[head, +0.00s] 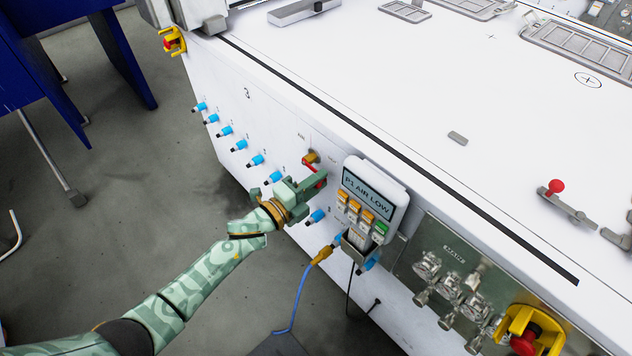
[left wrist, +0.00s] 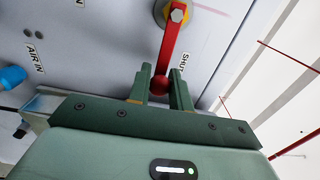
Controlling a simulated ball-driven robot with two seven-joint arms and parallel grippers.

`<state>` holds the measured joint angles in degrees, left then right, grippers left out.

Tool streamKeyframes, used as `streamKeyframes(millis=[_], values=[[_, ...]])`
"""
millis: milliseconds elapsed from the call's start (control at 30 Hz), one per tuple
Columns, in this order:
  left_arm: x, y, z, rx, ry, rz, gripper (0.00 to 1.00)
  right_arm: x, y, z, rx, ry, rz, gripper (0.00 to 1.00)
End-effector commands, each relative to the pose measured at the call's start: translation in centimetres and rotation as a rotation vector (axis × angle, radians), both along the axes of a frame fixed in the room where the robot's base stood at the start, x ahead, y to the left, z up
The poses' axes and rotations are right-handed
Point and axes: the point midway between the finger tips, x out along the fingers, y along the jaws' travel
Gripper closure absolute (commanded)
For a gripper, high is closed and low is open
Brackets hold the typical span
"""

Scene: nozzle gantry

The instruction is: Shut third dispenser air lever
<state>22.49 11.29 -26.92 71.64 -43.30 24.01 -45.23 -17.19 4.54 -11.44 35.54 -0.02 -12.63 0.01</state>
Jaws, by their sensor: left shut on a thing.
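The red air lever (left wrist: 170,50) is on the white front panel, pivoting on a round brass-coloured hub (left wrist: 178,13) at the top of the left wrist view. Its handle reaches down between the fingers of my left gripper (left wrist: 160,88), which is shut on its rounded end. A "SHUT" label is just right of the lever, and an "AIR IN" label (left wrist: 35,58) is further left. In the head view my left gripper (head: 318,180) is at the panel, and a bit of the red lever (head: 309,168) shows below the brass valve (head: 311,157). My right gripper is out of view.
Several blue fittings (head: 241,145) line the panel. A blue cable (head: 298,293) hangs below. A yellow-housed red button (head: 525,335) is at lower right.

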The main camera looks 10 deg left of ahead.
Motion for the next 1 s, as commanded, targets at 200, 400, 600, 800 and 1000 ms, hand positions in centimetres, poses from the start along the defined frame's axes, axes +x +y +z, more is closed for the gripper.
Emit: streamKeyframes(millis=[200,400,600,800,1000], values=[[0.12,0.17,0.17,-0.012,0.008,0.003,1.0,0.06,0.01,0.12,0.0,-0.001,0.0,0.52],[0.14,0.17,0.18,-0.012,0.008,0.004,1.0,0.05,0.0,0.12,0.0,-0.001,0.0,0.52],[0.1,0.13,0.17,-0.012,0.008,0.003,0.57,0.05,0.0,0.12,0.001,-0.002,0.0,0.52],[0.06,0.08,0.12,-0.01,0.008,0.002,0.57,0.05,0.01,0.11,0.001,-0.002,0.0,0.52],[-0.16,0.22,0.13,-0.01,0.008,0.001,0.57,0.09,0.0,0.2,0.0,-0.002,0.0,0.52]])
